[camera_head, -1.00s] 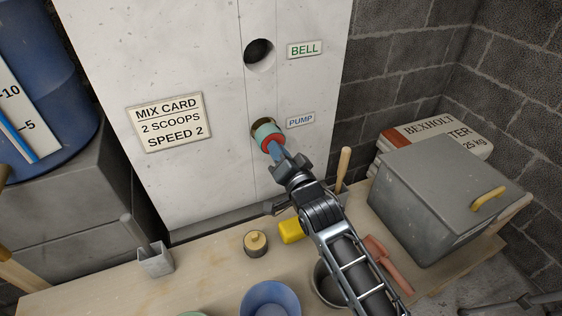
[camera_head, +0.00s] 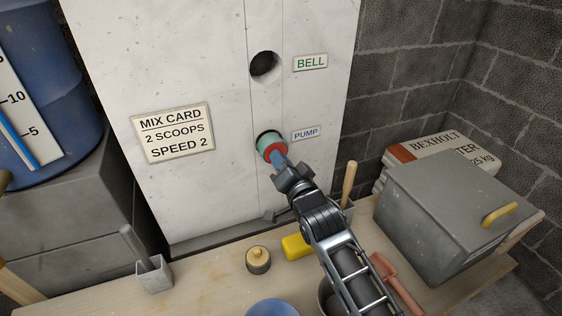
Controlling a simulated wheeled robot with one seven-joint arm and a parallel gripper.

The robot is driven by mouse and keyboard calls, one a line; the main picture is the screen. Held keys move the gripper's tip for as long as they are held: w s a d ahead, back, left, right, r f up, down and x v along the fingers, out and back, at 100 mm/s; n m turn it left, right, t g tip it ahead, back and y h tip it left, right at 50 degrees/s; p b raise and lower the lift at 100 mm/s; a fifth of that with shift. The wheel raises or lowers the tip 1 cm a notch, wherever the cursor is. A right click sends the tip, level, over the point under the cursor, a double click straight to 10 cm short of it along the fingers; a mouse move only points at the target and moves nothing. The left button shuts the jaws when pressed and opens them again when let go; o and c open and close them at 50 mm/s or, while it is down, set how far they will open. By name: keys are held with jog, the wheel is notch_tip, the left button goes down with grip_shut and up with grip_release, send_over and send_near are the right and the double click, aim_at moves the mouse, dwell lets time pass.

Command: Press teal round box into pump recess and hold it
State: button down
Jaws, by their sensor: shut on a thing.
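The teal round box (camera_head: 268,141) with a red end sits at the mouth of the pump recess (camera_head: 263,135), in the white panel left of the PUMP label (camera_head: 305,133). My gripper (camera_head: 277,157) is shut on the box from the front and below. The box covers most of the hole; a dark sliver shows along its upper left edge. How deep the box sits in the recess I cannot tell.
The empty BELL hole (camera_head: 264,64) is above. On the bench below are a small round tan-topped pot (camera_head: 258,259), a yellow block (camera_head: 296,246), a blue bowl (camera_head: 272,308) and a red scoop (camera_head: 397,284). A grey lidded box (camera_head: 450,215) stands right.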

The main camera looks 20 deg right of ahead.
jog(key=shift+w+b, duration=2.25)
jog(key=shift+w, duration=0.5)
dwell(1.6)
dwell(3.2)
jog(key=c, duration=1)
grip_release()
jog(key=shift+c, duration=0.2)
